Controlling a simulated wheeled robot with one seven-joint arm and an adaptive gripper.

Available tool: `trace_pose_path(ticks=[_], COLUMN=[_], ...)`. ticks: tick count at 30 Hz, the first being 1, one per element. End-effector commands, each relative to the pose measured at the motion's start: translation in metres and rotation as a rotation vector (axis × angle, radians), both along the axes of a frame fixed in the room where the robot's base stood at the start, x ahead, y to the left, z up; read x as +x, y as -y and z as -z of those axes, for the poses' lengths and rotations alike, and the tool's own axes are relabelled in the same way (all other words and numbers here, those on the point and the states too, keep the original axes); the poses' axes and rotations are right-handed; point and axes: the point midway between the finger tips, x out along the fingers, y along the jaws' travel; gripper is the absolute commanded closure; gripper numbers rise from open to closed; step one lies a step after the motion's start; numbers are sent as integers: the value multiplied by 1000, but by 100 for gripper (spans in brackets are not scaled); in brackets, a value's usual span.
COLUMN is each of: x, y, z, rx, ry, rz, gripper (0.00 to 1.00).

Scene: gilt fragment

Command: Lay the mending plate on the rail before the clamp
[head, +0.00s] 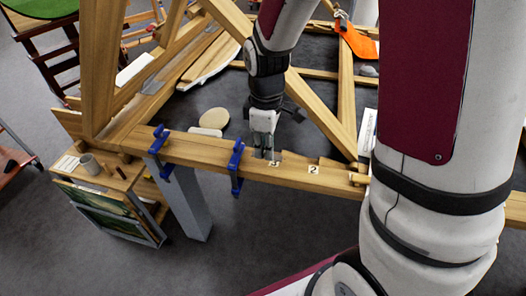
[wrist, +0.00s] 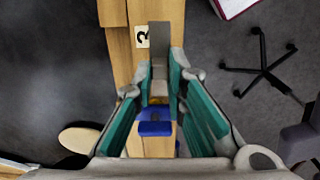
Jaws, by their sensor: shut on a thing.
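My gripper (head: 264,150) is over the long wooden rail (head: 335,179), just right of a blue clamp (head: 236,168) in the head view. In the wrist view my gripper (wrist: 161,76) has its teal-padded fingers closed on a grey mending plate (wrist: 166,38). The plate lies over the rail (wrist: 118,55) in that view, beside the label 3 (wrist: 142,37). I cannot tell whether it touches the wood. The blue clamp (wrist: 155,128) shows between the fingers, at the opposite side from the plate's far end. In the head view the fingers mostly hide the plate.
A second blue clamp (head: 160,139) grips the rail further left. The label 2 (head: 313,170) is on the rail to the right, near stepped wood. A small cabinet (head: 110,207) with a cup stands at the left end. Timber frame members rise behind.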

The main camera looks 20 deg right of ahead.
Motion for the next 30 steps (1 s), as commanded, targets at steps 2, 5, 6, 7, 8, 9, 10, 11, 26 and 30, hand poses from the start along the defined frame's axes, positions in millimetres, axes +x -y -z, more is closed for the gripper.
trace_pose_path(ticks=[2, 5, 6, 7, 8, 9, 10, 11, 26, 30], x=[7, 9, 9, 8, 8, 8, 8, 8, 9, 9], y=[0, 0, 0, 0, 0, 0, 0, 0, 0, 0], z=[1, 5, 9, 14, 18, 24, 27, 30, 39, 39], rx=[0, 0, -1, 0, 0, 0, 0, 0, 0, 0], ry=[0, -2, -4, -5, -5, -6, -5, -5, 0, 0], rz=[0, 0, 0, 0, 1, 1, 2, 2, 1, 1], gripper=[100, 100, 100, 100, 100, 100, 100, 100, 83, 67])
